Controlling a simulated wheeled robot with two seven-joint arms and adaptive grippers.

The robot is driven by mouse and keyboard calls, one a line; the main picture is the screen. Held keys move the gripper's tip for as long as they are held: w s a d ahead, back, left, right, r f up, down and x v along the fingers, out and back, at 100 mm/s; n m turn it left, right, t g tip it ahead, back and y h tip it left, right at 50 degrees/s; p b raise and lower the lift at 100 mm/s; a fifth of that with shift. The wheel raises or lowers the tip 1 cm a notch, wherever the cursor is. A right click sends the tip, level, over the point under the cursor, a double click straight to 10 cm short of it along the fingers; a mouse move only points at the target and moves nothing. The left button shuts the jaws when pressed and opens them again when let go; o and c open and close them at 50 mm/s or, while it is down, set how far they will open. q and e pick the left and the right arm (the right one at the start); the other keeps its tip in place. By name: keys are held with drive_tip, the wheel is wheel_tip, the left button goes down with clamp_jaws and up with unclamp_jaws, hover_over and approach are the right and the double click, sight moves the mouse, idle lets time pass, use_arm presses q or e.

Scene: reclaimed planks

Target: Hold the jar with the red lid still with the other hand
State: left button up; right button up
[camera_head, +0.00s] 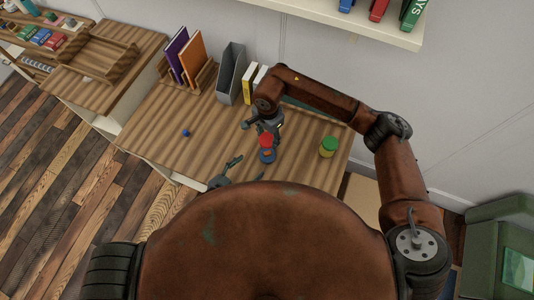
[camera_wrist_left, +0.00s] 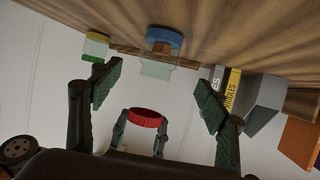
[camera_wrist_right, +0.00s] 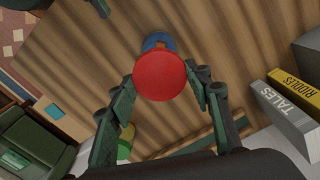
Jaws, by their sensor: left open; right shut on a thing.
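The jar (camera_wrist_left: 155,68) is clear, with a blue bottom part, and stands on the wooden desk. Its red lid (camera_wrist_right: 160,76) is between the fingers of my right gripper (camera_head: 267,138), which is shut on it. In the left wrist view, which shows the scene upside down, the red lid (camera_wrist_left: 147,118) is apart from the jar, with a gap above its glass. In the head view the lid and right gripper partly cover the jar (camera_head: 267,155). My left gripper (camera_head: 246,168) is open and empty, near the desk's front edge beside the jar; its fingers are spread wide.
A small blue ball (camera_head: 185,133) lies to the left. A grey file holder (camera_head: 231,75), upright books (camera_head: 254,80) and a wooden book rack (camera_head: 203,78) line the back. The desk's left front is mostly clear.

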sight(262, 157)
use_arm(q)
drive_tip(key=x, duration=1.2)
drive_tip(key=shift+a, duration=0.1)
drive_tip(key=shift+c, duration=0.7)
drive_tip(key=c, duration=1.6)
drive_tip(key=shift+c, duration=0.2)
use_arm(e)
drive_tip(key=shift+f, duration=2.5)
drive_tip(key=shift+f, duration=0.85)
use_arm(q)
clamp_jaws()
use_arm(e)
drive_tip(key=shift+f, duration=0.6)
